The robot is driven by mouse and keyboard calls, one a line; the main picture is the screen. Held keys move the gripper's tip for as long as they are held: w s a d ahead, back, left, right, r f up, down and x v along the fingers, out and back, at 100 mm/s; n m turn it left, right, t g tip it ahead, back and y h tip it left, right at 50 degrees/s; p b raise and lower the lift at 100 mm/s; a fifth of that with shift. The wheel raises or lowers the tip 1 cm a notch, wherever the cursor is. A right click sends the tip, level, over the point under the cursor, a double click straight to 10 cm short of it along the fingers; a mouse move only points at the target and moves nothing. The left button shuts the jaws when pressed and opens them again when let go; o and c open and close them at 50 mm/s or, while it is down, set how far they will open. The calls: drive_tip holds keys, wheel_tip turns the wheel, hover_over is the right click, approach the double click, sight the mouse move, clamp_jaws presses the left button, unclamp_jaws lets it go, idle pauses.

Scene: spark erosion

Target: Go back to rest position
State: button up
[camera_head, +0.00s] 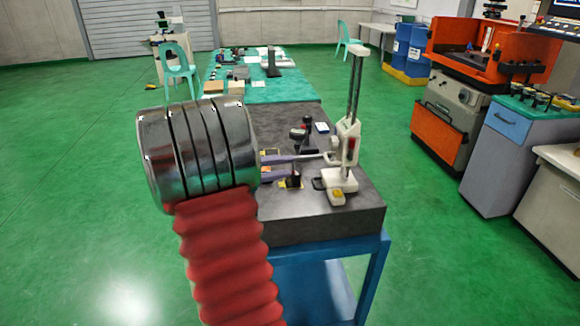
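My arm's red ribbed sleeve and shiny banded metal end fill the left centre of the head view, in front of the grey stone-topped table (340,226). Two purple-grey prongs (284,159) show just right of the metal end, over the table top. They may be my gripper's fingers, but the metal end hides where they begin. I cannot tell whether they hold anything. A white height gauge (347,142) with an upright column stands at the table's right side, close to the prong tips.
Small dark tools (300,132) lie on the stone top. Behind is a green-covered table (290,90) with several parts and a teal chair (178,66). An orange machine (446,130) and a grey cabinet (497,158) stand at right. The green floor (70,220) at left is clear.

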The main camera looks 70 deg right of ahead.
idle(0.7)
drive_tip(key=w+a+n+t+y, duration=0.2)
drive_tip(key=a+t+y, duration=0.2)
drive_tip(key=a, duration=1.4)
drive_tip(key=w+a+n+t+y, duration=0.2)
drive_tip(key=a+t, duration=0.4)
drive_tip(key=a, duration=1.2)
drive_tip(key=w+a+n+t+y, duration=0.2)
drive_tip(key=a+n+t+y, duration=0.2)
drive_tip(key=a, duration=1.3)
drive_tip(key=y, duration=0.2)
drive_tip(key=shift+a+t+y, duration=0.3)
drive_tip(key=shift+a+t, duration=0.1)
drive_tip(key=shift+d+r, duration=0.1)
drive_tip(key=shift+d, duration=0.05)
